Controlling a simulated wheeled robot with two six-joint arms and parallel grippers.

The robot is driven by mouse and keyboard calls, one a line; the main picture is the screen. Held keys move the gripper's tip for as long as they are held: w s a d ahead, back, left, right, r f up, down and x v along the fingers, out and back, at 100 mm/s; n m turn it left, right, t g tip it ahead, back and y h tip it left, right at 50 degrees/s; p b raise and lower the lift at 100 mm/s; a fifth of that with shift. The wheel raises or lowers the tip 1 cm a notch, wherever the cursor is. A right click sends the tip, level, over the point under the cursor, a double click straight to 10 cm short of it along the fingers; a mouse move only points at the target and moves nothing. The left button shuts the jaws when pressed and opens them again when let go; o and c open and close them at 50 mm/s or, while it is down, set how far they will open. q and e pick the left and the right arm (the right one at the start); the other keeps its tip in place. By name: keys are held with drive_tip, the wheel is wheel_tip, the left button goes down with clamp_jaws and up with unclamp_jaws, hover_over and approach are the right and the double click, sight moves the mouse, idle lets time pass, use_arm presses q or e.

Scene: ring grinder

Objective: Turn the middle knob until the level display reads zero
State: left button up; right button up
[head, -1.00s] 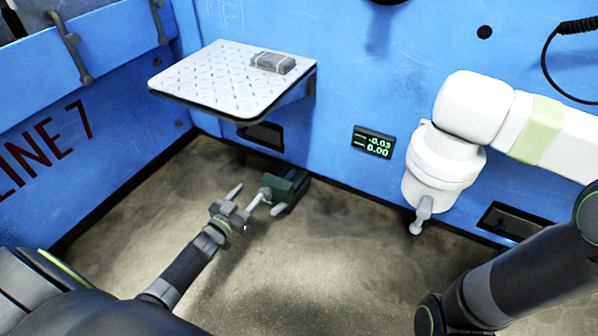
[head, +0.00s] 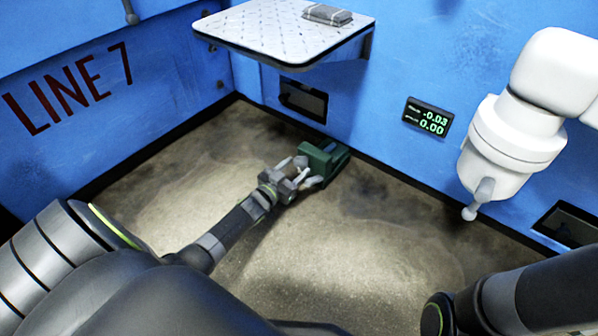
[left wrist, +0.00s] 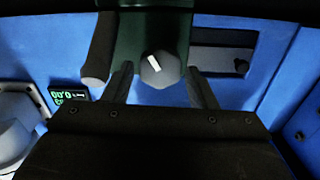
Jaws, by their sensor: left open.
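The knob (left wrist: 161,68) is grey and faceted, with a white mark, on the front of a green device. That green device (head: 325,163) stands on the floor by the blue wall. My left gripper (head: 299,173) is open right at it; in the left wrist view its fingers stand on either side of the knob, with visible gaps. In the head view my gripper hides the knob. The level display (head: 427,117) on the wall reads -0.03 above 0.00; it is also partly in the left wrist view (left wrist: 68,97). My right gripper is out of view.
A grey rod-like part (left wrist: 99,50) sits left of the knob. A white shelf (head: 277,36) with a grey block (head: 327,14) juts from the wall above. A white machine (head: 511,140) hangs at the right. The floor around the device is clear.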

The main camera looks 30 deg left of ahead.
use_arm(q)
drive_tip(key=shift+w+b, duration=0.4)
drive_tip(key=shift+w, duration=0.75)
drive_tip(key=shift+c, duration=0.3)
drive_tip(key=c, duration=0.6)
drive_tip(key=shift+c, duration=0.2)
